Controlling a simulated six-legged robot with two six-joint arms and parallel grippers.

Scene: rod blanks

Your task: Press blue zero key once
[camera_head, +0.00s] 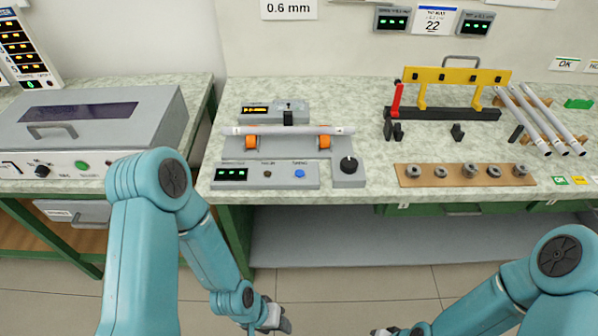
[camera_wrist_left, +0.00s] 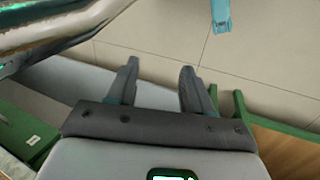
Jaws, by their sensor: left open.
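The blue zero key (camera_head: 298,173) is a small round button at the right of a grey panel (camera_head: 265,183) at the bench's front edge. The panel also has a green-lit display (camera_head: 232,174) and a brown button (camera_head: 267,174). My left gripper (camera_head: 279,325) is low in front of the bench, below and well apart from the key. In the left wrist view its two dark fingers (camera_wrist_left: 160,75) stand apart with nothing between them. My right gripper (camera_head: 385,332) is partly cut off at the bottom edge; its fingers are hard to make out.
A metal rod (camera_head: 290,130) lies on orange rollers behind the panel. A board of metal rings (camera_head: 464,175), slanted rods (camera_head: 540,120) and a yellow-barred fixture (camera_head: 457,76) are further right. A grey machine (camera_head: 95,125) stands left.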

